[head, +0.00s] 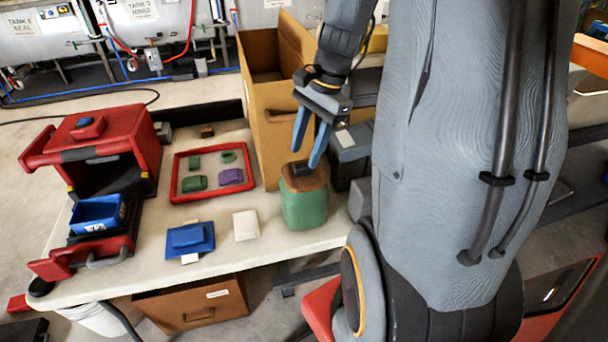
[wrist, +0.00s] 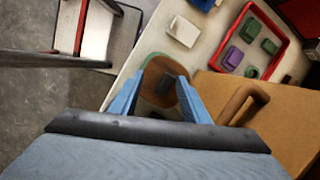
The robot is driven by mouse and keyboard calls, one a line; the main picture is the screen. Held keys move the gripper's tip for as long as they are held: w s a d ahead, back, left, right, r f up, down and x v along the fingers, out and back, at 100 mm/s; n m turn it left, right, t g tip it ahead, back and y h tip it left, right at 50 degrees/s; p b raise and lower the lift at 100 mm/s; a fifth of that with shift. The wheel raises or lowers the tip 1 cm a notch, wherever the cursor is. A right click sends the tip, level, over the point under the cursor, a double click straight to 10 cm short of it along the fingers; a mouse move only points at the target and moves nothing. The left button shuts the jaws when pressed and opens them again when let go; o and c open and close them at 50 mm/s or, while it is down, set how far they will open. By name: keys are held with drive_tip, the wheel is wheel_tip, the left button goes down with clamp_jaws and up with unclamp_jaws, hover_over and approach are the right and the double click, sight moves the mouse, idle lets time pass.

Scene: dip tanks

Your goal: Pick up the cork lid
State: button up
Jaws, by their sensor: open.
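The cork lid (head: 303,177) is a brown slab with a dark knob (head: 300,167) on top. It sits on a green canister (head: 304,208) near the right end of the white table. My gripper (head: 310,160) is open, its two blue fingers pointing down just above the lid. In the wrist view the lid (wrist: 184,102) and its dark knob (wrist: 166,84) lie between the open fingers (wrist: 160,98). The fingers hide part of the lid's sides, and I cannot tell whether they touch it.
A tall cardboard box (head: 262,130) stands close behind the canister, and a dark grey bin (head: 350,158) is close on its right. A red tray (head: 175,198) with several small pieces, a white block (head: 246,225) and a blue block (head: 190,238) are to the left.

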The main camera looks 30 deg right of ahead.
sight(305, 165)
drive_tip(key=w+d+m+y, duration=0.1)
drive_tip(key=d+m, duration=0.3)
drive_tip(key=m, duration=0.1)
drive_tip(key=shift+t, duration=0.3)
drive_tip(key=p+x, duration=0.1)
drive_tip(key=x, duration=0.2)
drive_tip(key=p+x, duration=0.1)
drive_tip(key=x, duration=0.3)
drive_tip(key=shift+w+r, duration=0.1)
drive_tip(key=shift+w, duration=0.15)
clamp_jaws()
